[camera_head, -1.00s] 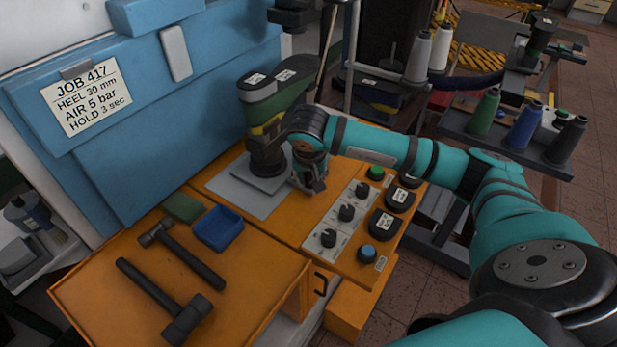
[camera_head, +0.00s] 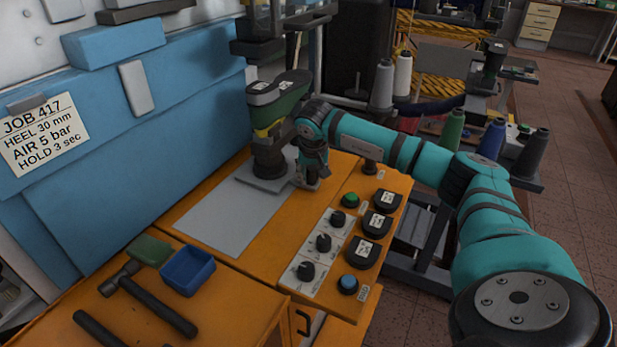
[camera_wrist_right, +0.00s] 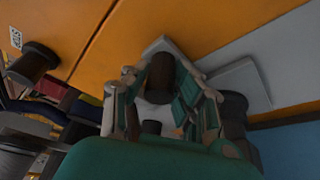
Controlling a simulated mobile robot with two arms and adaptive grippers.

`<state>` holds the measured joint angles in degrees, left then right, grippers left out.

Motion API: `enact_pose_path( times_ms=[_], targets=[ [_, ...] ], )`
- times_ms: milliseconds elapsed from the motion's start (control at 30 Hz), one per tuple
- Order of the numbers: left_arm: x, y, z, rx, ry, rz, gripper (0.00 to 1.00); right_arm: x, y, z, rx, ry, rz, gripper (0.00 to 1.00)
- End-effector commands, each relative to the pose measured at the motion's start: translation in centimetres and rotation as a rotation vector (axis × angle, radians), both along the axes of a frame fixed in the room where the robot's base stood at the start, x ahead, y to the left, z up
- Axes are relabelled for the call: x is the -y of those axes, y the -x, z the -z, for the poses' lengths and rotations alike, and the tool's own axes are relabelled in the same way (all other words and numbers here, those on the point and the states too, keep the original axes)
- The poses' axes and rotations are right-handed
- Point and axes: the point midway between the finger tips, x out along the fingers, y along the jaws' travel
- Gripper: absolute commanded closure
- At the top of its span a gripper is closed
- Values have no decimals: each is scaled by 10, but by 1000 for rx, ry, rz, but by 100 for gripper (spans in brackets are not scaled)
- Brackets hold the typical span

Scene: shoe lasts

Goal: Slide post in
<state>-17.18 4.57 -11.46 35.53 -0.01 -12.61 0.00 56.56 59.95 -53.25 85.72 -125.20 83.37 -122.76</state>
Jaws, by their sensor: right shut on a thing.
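The post (camera_head: 270,157) is a dark upright column on a small grey base plate (camera_head: 255,182), carrying a green shoe last (camera_head: 279,96). It stands at the far end of the grey strip on the orange bench, below the dark press head. My right gripper (camera_head: 309,182) is low at the right side of the post. In the right wrist view, its fingers (camera_wrist_right: 166,85) are closed around a dark upright knob (camera_wrist_right: 160,72) on a grey piece joined to the base plate. The post's dark foot (camera_wrist_right: 234,108) shows beside the fingers. My left gripper is out of view.
The grey strip (camera_head: 215,220) is bare in front of the post. Knobs and buttons (camera_head: 323,242) line the bench's right side, with a dark lever knob (camera_head: 370,165) behind. A blue tray (camera_head: 188,271) and hammers (camera_head: 148,306) lie in front. The press head (camera_head: 258,47) hangs above.

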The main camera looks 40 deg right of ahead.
Motion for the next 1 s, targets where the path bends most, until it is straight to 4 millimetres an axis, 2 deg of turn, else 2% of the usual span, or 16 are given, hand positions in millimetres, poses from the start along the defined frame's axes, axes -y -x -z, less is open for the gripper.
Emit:
enact_pose_path(
  times_ms=[267, 300, 467, 767, 867, 1000],
  targets=[
    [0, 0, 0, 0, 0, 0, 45, 5, -2, -4, 10, 8, 7, 100],
    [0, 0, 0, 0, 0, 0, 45, 5, -2, -4, 10, 8, 7, 71],
    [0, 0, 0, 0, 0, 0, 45, 4, -1, -3, 7, 7, 6, 51],
    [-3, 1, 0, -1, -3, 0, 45, 2, 0, -5, 6, 4, 4, 51],
    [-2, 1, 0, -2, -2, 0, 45, 0, 2, -14, 9, 3, 4, 51],
    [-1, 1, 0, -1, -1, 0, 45, -6, 10, -38, 11, 4, 2, 51]
  ],
)
